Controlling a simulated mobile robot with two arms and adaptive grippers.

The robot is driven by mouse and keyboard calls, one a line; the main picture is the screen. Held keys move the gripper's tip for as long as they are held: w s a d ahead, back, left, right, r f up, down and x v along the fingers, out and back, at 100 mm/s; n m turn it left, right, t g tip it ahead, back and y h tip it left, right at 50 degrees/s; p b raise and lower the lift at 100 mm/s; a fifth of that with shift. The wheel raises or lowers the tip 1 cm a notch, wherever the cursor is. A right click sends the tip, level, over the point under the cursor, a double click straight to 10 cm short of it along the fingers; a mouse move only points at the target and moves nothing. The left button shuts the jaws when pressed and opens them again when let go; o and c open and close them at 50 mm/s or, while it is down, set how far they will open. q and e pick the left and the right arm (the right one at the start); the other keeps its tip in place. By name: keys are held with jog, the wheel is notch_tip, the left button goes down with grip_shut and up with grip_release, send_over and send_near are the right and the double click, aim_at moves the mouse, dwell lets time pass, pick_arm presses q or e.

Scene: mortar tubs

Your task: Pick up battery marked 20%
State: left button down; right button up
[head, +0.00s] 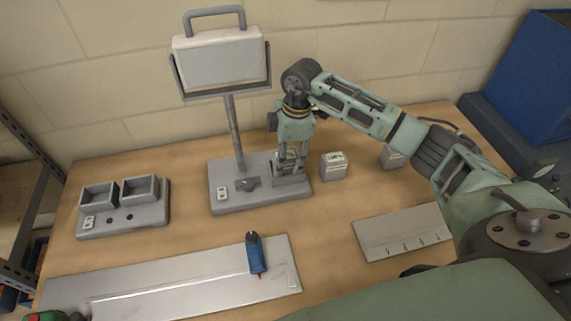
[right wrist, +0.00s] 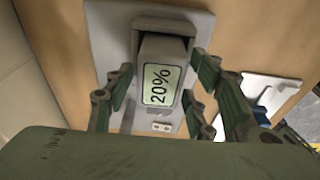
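The battery marked 20% (right wrist: 161,85) is a grey block with a pale green label, seated in the holder (head: 289,180) on the grey base of the display stand (head: 232,198). In the right wrist view its label reads 20% and faces the camera. My right gripper (head: 290,163) points down over it in the head view. Its fingers stand on either side of the battery in the right wrist view, with visible gaps, so it is open. In the head view the fingers partly hide the battery. My left gripper is not in view.
Another battery (head: 334,168) stands just right of the stand, and a further grey block (head: 392,159) is partly behind my arm. A two-bay box (head: 120,215) is at left. A blue tool (head: 256,254) lies on the front metal plate (head: 170,281). A slotted plate (head: 400,232) lies at right.

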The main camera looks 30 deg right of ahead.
grip_shut()
jog(key=shift+w, duration=0.1)
jog(key=shift+r, duration=0.2)
